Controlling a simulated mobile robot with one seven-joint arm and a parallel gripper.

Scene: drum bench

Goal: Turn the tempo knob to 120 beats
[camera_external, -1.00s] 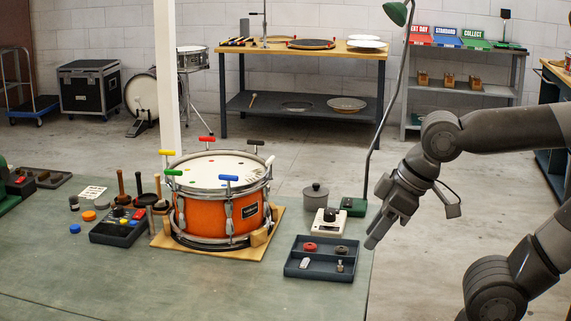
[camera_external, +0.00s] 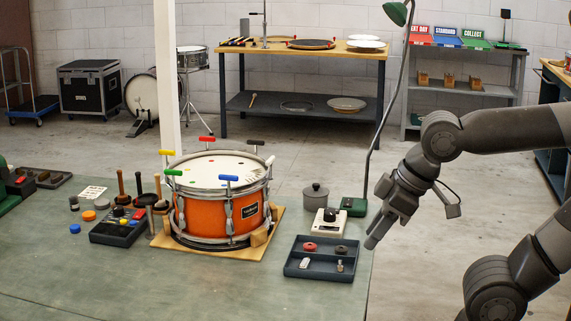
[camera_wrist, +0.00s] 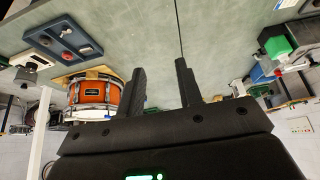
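The likely tempo knob is a black knob (camera_external: 329,214) on a small white box (camera_external: 326,228), on the green bench between the grey tray and the green lamp base. The dial markings are too small to read. The white box also shows at the left of the wrist view (camera_wrist: 32,61), which looks upside down.
A dark divided tray (camera_external: 290,270) with small parts lies in front of the box. The orange drum (camera_external: 220,213) stands on a wooden board to the left. A lidded grey pot (camera_external: 315,199) and a lamp with green base (camera_external: 354,206) stand behind. The front bench is clear.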

